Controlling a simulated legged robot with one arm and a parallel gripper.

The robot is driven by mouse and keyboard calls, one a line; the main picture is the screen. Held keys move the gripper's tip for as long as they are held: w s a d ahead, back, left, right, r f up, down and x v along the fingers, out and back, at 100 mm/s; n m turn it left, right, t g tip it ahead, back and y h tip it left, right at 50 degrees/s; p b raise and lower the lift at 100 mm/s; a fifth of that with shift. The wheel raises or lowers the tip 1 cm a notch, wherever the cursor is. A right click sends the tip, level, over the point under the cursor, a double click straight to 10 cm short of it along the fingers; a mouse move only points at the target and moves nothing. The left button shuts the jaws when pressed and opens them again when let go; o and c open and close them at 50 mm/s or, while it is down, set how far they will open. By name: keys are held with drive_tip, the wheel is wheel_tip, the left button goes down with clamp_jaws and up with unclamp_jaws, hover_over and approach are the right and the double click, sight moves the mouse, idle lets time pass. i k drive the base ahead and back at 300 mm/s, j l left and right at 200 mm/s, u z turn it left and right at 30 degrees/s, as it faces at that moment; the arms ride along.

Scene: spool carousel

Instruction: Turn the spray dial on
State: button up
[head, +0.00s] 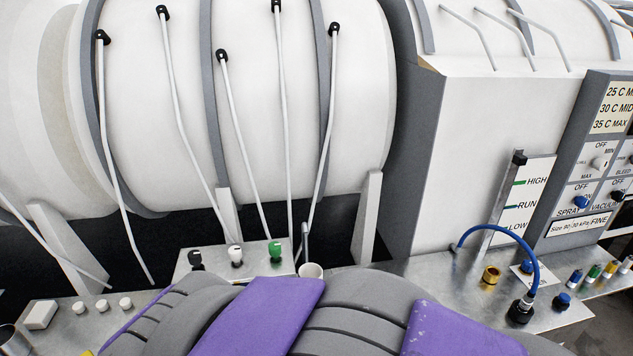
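The spray dial (581,202) is a small blue knob on the grey control panel (563,195) at the right. A "SPRAY" label stands just below it and "OFF" above it. The knob is too small to tell clearly which way it points. A white knob (598,162) sits above it, and a dark knob (617,196) by the "VACUUM" label is to its right. My gripper is not in view, and nothing is seen touching the dial.
A metal bench (450,272) runs below the panel, with a curved blue hose (535,255), a brass fitting (491,275) and several coloured caps. A metal lever (505,200) by a HIGH/RUN/LOW plate stands left of the panel. A large white drum (260,90) fills the left.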

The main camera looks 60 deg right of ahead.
sight(580, 202)
drive_tip(key=z, duration=3.9)
drive_tip(key=i+l+u, duration=0.35)
drive_tip(key=i+l, duration=1.4)
drive_tip(key=l, duration=0.1)
